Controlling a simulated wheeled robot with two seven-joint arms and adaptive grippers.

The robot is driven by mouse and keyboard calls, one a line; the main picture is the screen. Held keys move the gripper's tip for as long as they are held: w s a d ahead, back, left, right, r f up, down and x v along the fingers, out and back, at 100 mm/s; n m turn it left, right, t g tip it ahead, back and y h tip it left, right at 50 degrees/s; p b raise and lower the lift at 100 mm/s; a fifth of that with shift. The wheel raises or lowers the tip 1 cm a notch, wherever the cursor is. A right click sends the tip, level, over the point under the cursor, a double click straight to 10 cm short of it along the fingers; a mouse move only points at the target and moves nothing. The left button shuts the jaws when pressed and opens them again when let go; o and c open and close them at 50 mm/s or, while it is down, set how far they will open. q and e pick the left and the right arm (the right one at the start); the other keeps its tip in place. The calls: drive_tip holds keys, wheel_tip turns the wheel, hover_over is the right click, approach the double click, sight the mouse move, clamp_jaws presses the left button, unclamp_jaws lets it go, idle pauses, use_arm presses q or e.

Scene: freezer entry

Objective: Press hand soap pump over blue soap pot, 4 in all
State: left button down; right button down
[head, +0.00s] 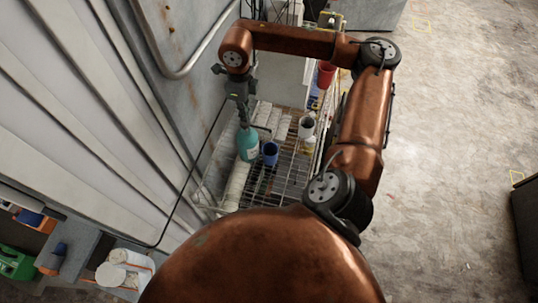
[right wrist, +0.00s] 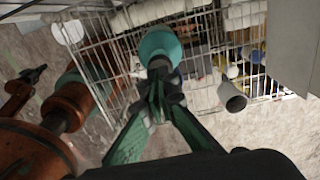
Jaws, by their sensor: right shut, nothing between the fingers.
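The teal hand soap bottle (head: 248,145) stands upright on the wire rack, and its round top (right wrist: 160,44) shows in the right wrist view. The blue soap pot (head: 270,153) stands close to its right, open side up. I cannot make out the pot in the right wrist view. My right gripper (head: 243,118) points down over the bottle. In the right wrist view its fingertips (right wrist: 160,88) are together, right at the dark pump head. The pump is partly hidden, and I cannot tell whether the fingers touch it.
A white cup (head: 306,127) stands on the rack beyond the pot. White rolls (head: 238,186) lie along the rack's wall side. A red container (head: 326,74) is farther back. The ribbed wall (head: 90,110) is close on the left; open concrete floor (head: 450,180) lies to the right.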

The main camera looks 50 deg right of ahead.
sight(245, 123)
drive_tip(key=shift+f, duration=0.15)
drive_tip(key=shift+f+b, duration=1.4)
drive_tip(key=shift+f, duration=0.3)
drive_tip(key=shift+r, duration=0.1)
drive_tip(key=shift+r+p, duration=1)
drive_tip(key=shift+r, duration=0.8)
drive_tip(key=shift+f, duration=0.2)
